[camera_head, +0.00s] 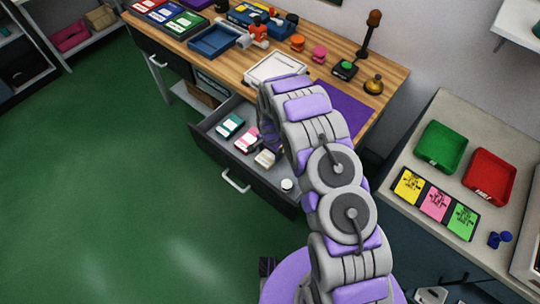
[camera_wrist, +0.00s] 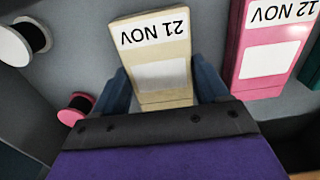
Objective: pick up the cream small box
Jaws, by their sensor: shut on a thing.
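The cream small box (camera_wrist: 159,82) stands between the two fingers of my gripper (camera_wrist: 163,90) in the wrist view, with a "21 NOV" label and a white panel on its face. The fingers press on both its sides. In the head view the cream box (camera_head: 265,158) is in the open drawer (camera_head: 235,181), beside a pink box (camera_head: 247,139). My arm hides most of the gripper there. I cannot tell whether the box still touches the drawer floor.
In the wrist view, the pink box (camera_wrist: 268,45) stands close to the right. A black-and-white spool (camera_wrist: 25,42) and a pink spool (camera_wrist: 76,108) lie to the left. A teal box (camera_head: 230,125) is at the drawer's far end. The desk top (camera_head: 300,62) overhangs behind.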

